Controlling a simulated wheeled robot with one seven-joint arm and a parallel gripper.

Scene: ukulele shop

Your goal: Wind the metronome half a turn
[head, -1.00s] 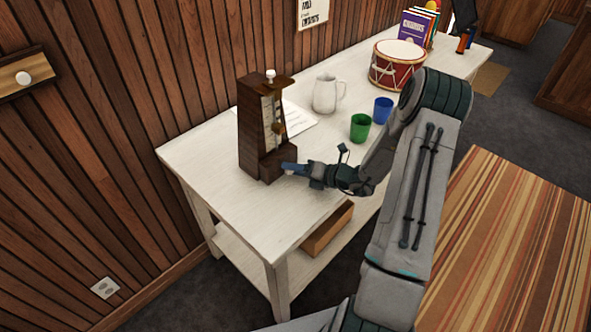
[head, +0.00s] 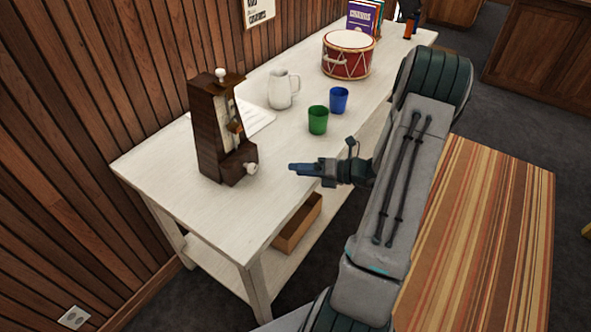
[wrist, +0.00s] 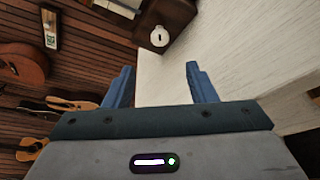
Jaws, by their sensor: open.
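The metronome (head: 212,132) is a dark brown wooden case standing upright on the left part of the white table. Its pale winding knob (head: 251,168) sticks out low on the side facing my gripper. My gripper (head: 292,168) is to the right of the knob, apart from it, with nothing held. In the wrist view, the blue fingers of my gripper (wrist: 159,82) are spread apart with an empty gap. The metronome's lower case (wrist: 170,14) and its round knob (wrist: 159,37) show ahead, beyond the fingertips.
The white table (head: 160,160) also holds a white pitcher (head: 283,89), a green cup (head: 317,120), a blue cup (head: 339,100) and a red drum (head: 348,54). A wooden box (head: 298,222) sits on the lower shelf. Guitars (wrist: 60,104) hang on the wall.

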